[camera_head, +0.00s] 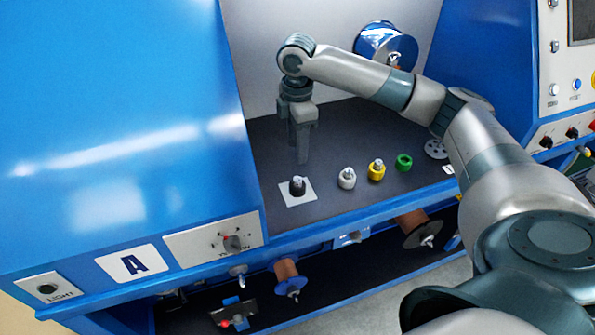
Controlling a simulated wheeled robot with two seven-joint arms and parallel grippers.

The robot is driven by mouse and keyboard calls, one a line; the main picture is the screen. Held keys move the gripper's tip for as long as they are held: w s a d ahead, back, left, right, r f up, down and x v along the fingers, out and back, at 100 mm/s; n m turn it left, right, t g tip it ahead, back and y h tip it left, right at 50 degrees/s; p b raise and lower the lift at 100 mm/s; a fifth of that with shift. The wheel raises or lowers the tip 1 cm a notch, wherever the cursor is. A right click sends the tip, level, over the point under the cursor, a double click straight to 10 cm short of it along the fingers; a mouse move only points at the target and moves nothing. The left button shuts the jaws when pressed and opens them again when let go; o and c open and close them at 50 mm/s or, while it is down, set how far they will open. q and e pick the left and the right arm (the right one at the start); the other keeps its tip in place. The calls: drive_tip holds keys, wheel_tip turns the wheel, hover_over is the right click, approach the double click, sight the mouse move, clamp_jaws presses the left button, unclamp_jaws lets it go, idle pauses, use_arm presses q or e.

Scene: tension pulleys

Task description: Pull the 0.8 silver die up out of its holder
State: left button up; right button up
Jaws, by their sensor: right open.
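A black round holder (297,188) stands on a white square plate (299,199) on the dark shelf, with a small silver piece (298,180) standing up from its top. No size marking is readable, so I cannot tell whether this is the 0.8 die. My right gripper (302,160) points down behind and above the black holder, apart from it. Its jaws are open and nothing shows between them, though the fingers overlap in this view. My left gripper is out of view.
To the right stand a white holder (347,179) and a yellow holder (376,171), both with silver tops, and a green ring (404,162). A blue cabinet wall (110,120) bounds the left. A blue pulley (386,46) hangs at the back. The shelf's front edge is clear.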

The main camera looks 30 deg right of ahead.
sight(298, 178)
wheel_tip(298, 178, down, 11)
drive_tip(key=p, duration=0.2)
drive_tip(key=shift+f+p, duration=0.15)
drive_tip(key=shift+p, duration=0.25)
clamp_jaws()
